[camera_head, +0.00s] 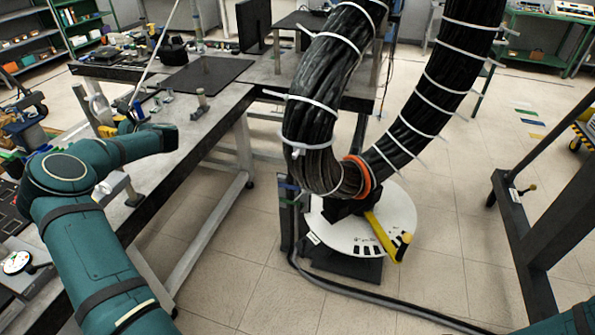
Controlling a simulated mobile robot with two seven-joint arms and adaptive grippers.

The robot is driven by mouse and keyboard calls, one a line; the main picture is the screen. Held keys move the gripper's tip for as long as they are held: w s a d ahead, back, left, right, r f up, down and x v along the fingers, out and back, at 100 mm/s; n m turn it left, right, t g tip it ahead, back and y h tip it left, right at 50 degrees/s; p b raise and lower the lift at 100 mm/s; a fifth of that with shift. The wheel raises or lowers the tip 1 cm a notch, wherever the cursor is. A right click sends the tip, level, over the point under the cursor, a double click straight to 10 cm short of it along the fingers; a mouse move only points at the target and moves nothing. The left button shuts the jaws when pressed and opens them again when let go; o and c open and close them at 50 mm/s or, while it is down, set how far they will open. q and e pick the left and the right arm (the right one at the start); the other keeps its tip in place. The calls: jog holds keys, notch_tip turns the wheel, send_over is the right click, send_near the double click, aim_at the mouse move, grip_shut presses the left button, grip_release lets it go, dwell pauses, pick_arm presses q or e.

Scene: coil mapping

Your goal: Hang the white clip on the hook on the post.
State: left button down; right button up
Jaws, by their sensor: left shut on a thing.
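My left arm comes in from the left, bends at a teal elbow and reaches over the workbench. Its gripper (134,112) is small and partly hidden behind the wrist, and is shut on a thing. A long, thin white strip, which I take for the white clip (157,55), slants up and right from it past the top edge. A short grey post (201,101) stands on the bench to the right of the gripper, apart from it. I cannot make out a hook on it. My right gripper is not in view; only a bit of teal arm shows at the bottom right.
Thick black cable bundles with white ties hang in a loop over a white round plate (330,228) with a yellow bar (384,238). A dark flat board (206,78) lies on the bench (192,160). Shelves stand behind.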

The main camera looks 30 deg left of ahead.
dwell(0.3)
pick_arm(q)
jog(key=c, duration=0.8)
grip_release()
jog(key=shift+c, duration=0.2)
jog(key=shift+d, duration=0.1)
